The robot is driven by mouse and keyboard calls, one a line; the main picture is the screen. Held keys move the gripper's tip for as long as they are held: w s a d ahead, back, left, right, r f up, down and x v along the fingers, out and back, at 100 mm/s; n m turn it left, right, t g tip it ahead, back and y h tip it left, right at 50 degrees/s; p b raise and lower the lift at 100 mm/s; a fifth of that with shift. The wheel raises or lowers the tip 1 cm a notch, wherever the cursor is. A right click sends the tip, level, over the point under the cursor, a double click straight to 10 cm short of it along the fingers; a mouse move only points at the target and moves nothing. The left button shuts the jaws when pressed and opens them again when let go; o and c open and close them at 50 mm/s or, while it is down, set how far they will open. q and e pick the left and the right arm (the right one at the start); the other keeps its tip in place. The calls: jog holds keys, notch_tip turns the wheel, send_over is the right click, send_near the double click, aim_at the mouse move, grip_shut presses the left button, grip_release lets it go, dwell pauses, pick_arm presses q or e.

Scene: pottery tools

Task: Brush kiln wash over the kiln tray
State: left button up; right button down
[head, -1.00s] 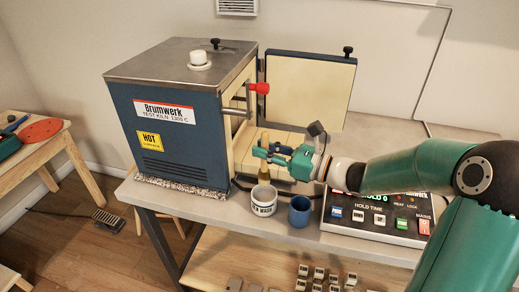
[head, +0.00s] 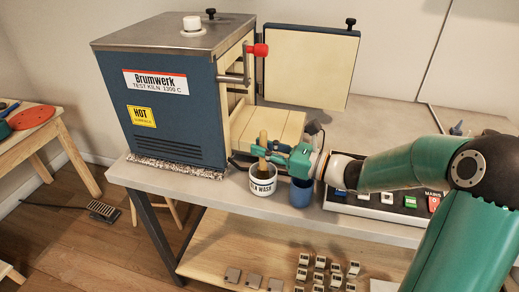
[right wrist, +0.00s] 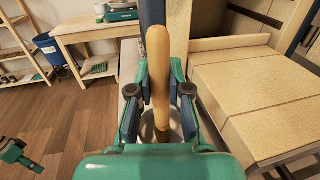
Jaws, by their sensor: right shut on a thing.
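My right gripper (head: 270,154) is shut on the wooden handle of a brush (head: 263,140). The brush is roughly upright, with its lower end down in the white kiln wash pot (head: 262,187); the bristles are hidden. In the right wrist view the handle (right wrist: 159,75) stands between the fingers (right wrist: 160,100). The cream kiln tray (head: 272,124) lies in front of the open kiln (head: 175,95), behind the gripper; it also fills the right of the right wrist view (right wrist: 250,95). A teal gripper, apparently my left one (right wrist: 18,155), shows small at the lower left there; its jaws are unclear.
A blue cup (head: 301,192) stands just right of the pot, partly under my right gripper. The control box (head: 385,208) is farther right, partly behind my arm. The kiln door (head: 307,70) is open. Several small blocks (head: 318,263) lie on the lower shelf (head: 215,245).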

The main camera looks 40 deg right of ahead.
aim_at(264, 131)
notch_tip(264, 131, up, 9)
jog(key=p, duration=0.7)
jog(key=shift+r, duration=0.1)
dwell(0.5)
